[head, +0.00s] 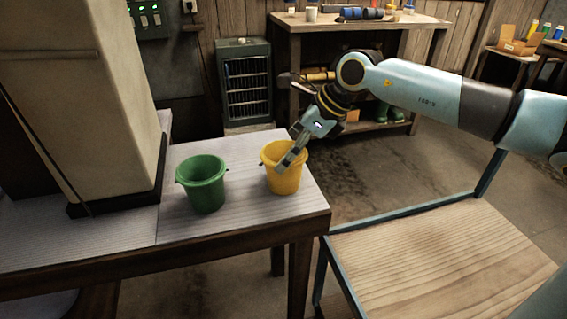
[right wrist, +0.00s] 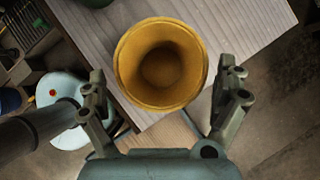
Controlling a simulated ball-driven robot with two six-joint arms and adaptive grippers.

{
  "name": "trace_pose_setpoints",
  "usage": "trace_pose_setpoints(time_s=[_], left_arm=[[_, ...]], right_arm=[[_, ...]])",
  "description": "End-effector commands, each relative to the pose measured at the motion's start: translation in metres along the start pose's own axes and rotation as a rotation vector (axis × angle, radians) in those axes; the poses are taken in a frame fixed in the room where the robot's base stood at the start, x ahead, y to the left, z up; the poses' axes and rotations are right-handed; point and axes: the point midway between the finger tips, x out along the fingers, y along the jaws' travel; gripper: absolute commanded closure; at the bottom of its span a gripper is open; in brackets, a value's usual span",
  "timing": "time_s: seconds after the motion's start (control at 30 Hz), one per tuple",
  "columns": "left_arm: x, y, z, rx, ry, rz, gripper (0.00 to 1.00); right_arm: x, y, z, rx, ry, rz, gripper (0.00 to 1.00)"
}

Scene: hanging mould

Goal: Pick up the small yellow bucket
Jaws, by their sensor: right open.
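The small yellow bucket (head: 284,172) stands upright near the right end of the grey table, to the right of the green bucket (head: 203,184). Whether the fingers touch the bucket I cannot tell. My left gripper is not in view.
A tall pale cabinet-like block (head: 85,90) stands on the table's left. The grey table (head: 240,218) ends just right of the yellow bucket. A lower wooden surface with a blue frame (head: 440,255) is at the front right. A workbench (head: 360,22) stands behind.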

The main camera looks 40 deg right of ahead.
Motion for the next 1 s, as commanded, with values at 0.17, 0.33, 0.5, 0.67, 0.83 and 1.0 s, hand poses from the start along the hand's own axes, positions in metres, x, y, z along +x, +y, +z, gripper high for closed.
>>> trace_pose_setpoints(time_s=[0.17,0.33,0.5,0.67,0.83,1.0], left_arm=[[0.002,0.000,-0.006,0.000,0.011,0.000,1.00],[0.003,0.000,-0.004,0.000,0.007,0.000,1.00],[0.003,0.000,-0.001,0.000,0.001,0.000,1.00],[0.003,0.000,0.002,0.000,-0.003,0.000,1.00],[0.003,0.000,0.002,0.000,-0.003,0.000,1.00],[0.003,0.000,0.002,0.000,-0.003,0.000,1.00]], right_arm=[[0.029,-0.001,-0.004,0.004,-0.003,0.002,0.00],[0.039,-0.001,-0.005,0.000,-0.001,0.001,0.00],[0.038,-0.001,-0.005,0.000,0.000,0.001,0.00],[0.038,-0.001,-0.005,0.000,0.000,0.001,0.21],[0.038,-0.001,-0.005,0.000,0.000,0.001,0.43],[0.038,-0.001,-0.005,0.000,0.000,0.001,0.49]])
